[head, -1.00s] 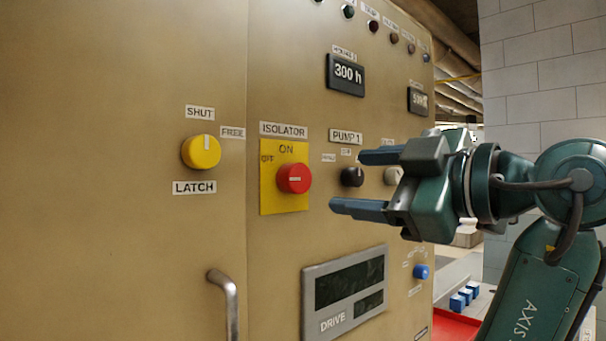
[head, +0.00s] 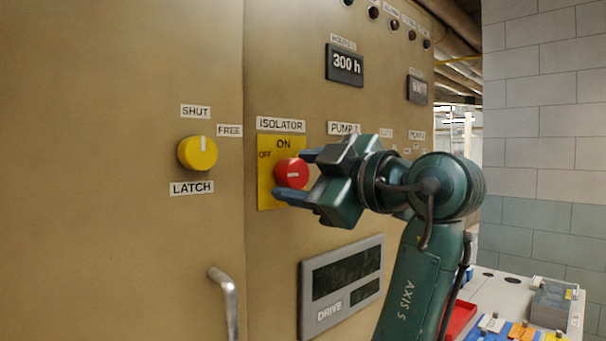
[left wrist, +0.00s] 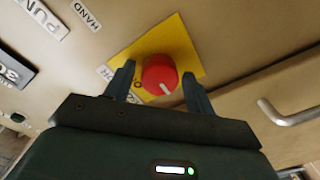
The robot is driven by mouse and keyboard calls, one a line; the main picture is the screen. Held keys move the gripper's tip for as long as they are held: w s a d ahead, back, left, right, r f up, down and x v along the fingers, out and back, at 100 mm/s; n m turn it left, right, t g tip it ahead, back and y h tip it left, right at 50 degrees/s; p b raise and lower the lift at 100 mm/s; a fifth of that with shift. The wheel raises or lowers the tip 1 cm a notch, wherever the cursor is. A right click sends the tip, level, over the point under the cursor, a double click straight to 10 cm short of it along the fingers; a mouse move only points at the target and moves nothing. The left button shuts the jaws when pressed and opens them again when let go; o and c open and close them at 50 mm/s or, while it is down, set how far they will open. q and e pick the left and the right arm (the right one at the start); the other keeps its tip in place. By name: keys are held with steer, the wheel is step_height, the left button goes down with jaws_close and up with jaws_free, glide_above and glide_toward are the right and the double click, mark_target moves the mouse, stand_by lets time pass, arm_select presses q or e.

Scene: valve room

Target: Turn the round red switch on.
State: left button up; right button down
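The round red switch (head: 291,173) sits on a yellow plate (head: 265,200) under the ISOLATOR label, with OFF at the plate's left and ON at its top. Its white mark lies about level in the head view, on the OFF side. My left gripper (head: 290,175) is open at the switch, one finger above right and one below left. In the left wrist view, the red switch (left wrist: 160,75) is between the two fingers (left wrist: 158,80), with a small gap on each side. The fingers hide part of the plate's lettering. My right gripper is not in view.
A yellow LATCH knob (head: 197,153) is to the left, with a metal handle (head: 226,300) below. The DRIVE panel (head: 341,285) is below right. Displays (head: 344,65) and lamps are higher up. A table with small coloured items (head: 520,331) stands at the lower right.

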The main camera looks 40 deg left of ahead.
arm_select(q)
steer(key=c, duration=0.8)
steer(key=shift+m, duration=0.5)
steer(key=m+b, duration=0.1)
steer(key=m, duration=0.1)
steer(key=shift+f+m+b, duration=0.15)
steer(key=shift+m+b, duration=0.2)
steer(key=shift+m, duration=0.05)
steer(key=m+b, duration=0.1)
steer(key=m, duration=0.4)
steer(key=shift+m, duration=0.3)
steer(key=m, duration=0.4)
steer(key=shift+m, duration=0.3)
steer(key=shift+s+m+t+p, duration=0.1)
steer(key=shift+m+t+p, duration=0.35)
steer(key=shift+m, duration=1.65)
